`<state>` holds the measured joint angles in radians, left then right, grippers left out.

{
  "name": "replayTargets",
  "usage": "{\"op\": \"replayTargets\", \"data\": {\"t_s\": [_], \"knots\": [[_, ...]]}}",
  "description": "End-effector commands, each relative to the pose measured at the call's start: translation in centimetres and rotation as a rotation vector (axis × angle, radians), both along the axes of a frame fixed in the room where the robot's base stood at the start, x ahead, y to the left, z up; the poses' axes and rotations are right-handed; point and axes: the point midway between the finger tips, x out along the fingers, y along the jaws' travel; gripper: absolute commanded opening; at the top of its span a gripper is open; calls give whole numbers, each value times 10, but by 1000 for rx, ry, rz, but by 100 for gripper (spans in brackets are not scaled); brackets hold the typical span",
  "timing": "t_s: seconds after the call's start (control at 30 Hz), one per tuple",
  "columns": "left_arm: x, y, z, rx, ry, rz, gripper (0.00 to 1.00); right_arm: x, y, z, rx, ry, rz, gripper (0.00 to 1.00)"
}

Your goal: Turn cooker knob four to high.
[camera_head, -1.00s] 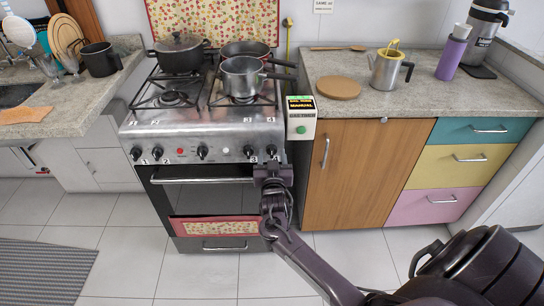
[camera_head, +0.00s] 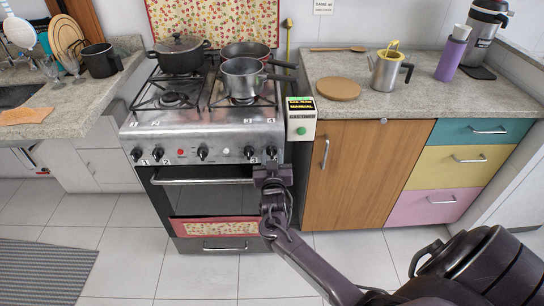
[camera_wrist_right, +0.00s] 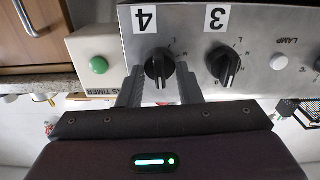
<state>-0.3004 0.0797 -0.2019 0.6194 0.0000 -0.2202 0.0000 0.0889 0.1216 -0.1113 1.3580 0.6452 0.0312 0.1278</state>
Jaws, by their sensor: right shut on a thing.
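Cooker knob four (camera_head: 271,152) is a black knob at the right end of the steel stove front. It also shows in the upside-down right wrist view (camera_wrist_right: 159,66), beside its printed 4, with its ridge roughly upright. My right gripper (camera_head: 272,167) is at the stove front, at this knob. In the wrist view its two grey fingers (camera_wrist_right: 159,82) stand on either side of knob four and are shut on it. Knob three (camera_wrist_right: 223,65) is close beside one finger, its ridge slightly tilted. My left gripper is not in view.
The oven handle (camera_head: 203,181) runs just below the knobs. A gas timer box with a green button (camera_head: 302,131) is close to the right of knob four. Pots, including a steel saucepan (camera_head: 243,77), stand on the burners. The floor before the stove is clear.

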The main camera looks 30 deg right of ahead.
Motion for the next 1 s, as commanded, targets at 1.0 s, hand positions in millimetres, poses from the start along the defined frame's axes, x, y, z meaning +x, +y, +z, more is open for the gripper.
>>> {"op": "replayTargets", "data": {"t_s": [1.0], "knots": [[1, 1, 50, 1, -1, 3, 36, 1, 2, 0, -752, 463, 1, 9]]}}
